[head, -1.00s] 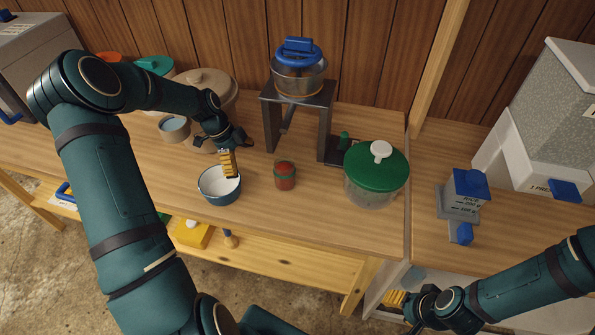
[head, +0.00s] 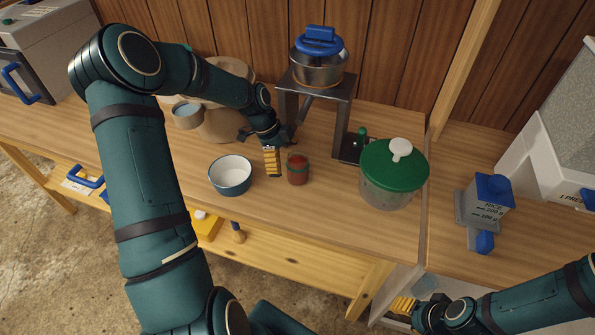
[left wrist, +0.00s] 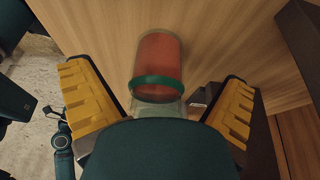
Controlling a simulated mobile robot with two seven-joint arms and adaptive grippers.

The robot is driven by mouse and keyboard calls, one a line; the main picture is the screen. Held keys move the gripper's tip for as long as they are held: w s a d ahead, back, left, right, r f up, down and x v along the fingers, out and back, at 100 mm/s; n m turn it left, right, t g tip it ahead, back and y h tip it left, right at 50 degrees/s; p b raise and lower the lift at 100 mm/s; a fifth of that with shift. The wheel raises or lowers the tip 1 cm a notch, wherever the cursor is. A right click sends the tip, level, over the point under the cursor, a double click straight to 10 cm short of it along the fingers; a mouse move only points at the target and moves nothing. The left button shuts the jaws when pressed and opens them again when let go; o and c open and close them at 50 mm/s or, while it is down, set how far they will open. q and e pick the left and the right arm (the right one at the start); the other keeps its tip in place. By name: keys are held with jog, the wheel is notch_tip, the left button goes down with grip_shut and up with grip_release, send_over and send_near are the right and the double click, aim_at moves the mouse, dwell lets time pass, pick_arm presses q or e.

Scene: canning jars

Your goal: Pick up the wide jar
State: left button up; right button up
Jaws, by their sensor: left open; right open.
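A clear jar with red contents and a green band (head: 297,169) stands upright on the wooden bench (head: 330,217), just right of the bowl. It is the jar closest to my left gripper. In the left wrist view, the same jar (left wrist: 157,68) lies ahead between the two yellow finger pads, with clear gaps on both sides. My left gripper (head: 272,162) is open and empty, close to the left side of the jar in the head view. My right gripper (head: 404,304) is open and empty at the lower right, well away from the jar.
A white bowl with a blue outside (head: 231,174) stands left of the jar. A green-lidded container (head: 394,172) stands to its right. Behind it, a metal stand (head: 343,112) carries a pot (head: 319,67). The bench front edge is near.

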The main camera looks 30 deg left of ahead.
aim_at(298, 168)
pick_arm(q)
jog(key=d, duration=0.2)
jog(key=w+d, duration=0.1)
jog(key=shift+d+f+b, duration=0.3)
jog(key=shift+d+f, duration=0.05)
jog(key=shift+f, duration=0.3)
jog(key=shift+r, duration=0.1)
jog(key=c, duration=1.4)
